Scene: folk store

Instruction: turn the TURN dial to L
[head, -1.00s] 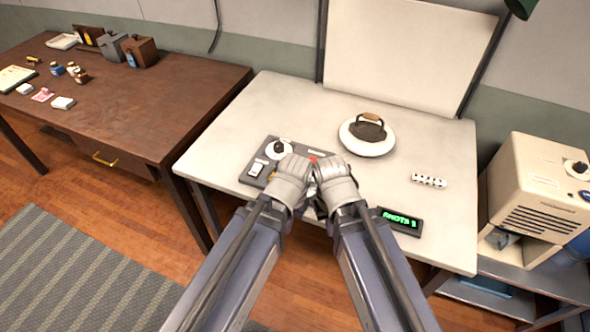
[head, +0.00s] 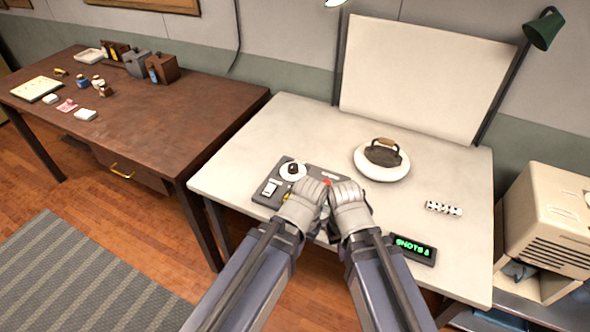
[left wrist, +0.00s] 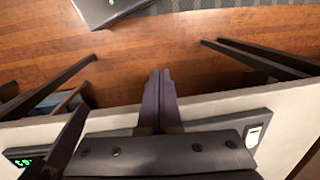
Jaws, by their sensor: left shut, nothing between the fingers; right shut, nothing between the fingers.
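A dark control panel (head: 269,200) lies on the pale table. At its back left is a white round dial plate with a black knob (head: 293,170), which I take for the TURN dial; its letters are too small to read. My left gripper (head: 322,188) and right gripper (head: 334,189) are side by side over the panel's right part, in front and to the right of the dial. Both are shut and empty, and they hide part of the panel. Neither visibly touches the dial. In the left wrist view, part of the dark panel (left wrist: 160,157) shows, but not the dial.
A white rocker switch (head: 270,188) is at the panel's left. A green-lit display (head: 413,249) stands at the table's front right. The table's left back is clear.

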